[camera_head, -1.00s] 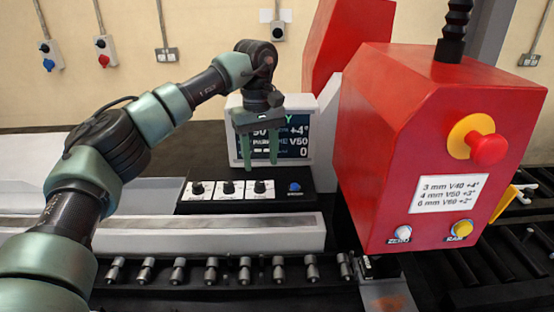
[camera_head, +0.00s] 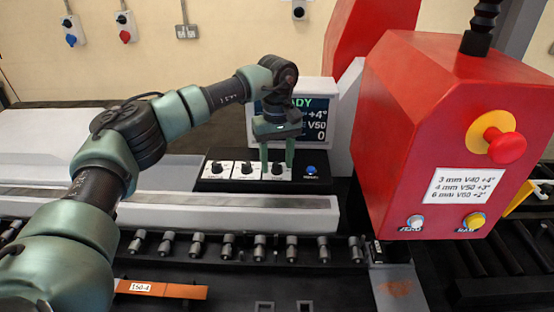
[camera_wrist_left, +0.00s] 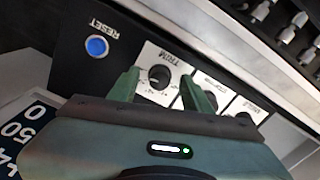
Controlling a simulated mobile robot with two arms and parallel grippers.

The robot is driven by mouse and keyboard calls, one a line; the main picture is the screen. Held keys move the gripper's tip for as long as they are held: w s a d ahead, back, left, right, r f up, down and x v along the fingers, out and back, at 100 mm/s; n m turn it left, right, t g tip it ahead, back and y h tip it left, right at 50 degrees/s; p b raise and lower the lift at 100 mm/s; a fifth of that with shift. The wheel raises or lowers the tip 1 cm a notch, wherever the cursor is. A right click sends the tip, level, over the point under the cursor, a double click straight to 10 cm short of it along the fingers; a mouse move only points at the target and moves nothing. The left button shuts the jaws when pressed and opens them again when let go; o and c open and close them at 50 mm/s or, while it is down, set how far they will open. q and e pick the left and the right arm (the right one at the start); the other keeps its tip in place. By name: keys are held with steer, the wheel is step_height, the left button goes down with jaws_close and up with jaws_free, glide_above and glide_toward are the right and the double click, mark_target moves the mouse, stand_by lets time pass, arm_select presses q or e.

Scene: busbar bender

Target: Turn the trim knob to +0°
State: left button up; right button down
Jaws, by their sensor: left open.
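The trim knob (camera_head: 277,169) is a small black knob on a white plate, the rightmost of three on the black control panel, beside the blue reset button. In the wrist view the trim knob (camera_wrist_left: 159,76) sits under the word TRIM. My left gripper (camera_head: 277,163) is open and points down, one finger on each side of this knob. In the left wrist view its fingers (camera_wrist_left: 162,90) show clear gaps to the knob. The screen (camera_head: 318,118) behind, partly covered by my gripper, shows "+4°", "V50" and "0". My right gripper is not in view.
The blue reset button (camera_head: 311,170) is just right of the fingers; two other knobs (camera_head: 247,167) are to the left. A red box (camera_head: 440,130) with an emergency stop and a bend-value label stands at right. A pale metal bar (camera_head: 230,212) runs in front of the panel.

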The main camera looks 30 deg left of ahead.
arm_select(q)
steer(key=c, duration=0.9)
jaws_close()
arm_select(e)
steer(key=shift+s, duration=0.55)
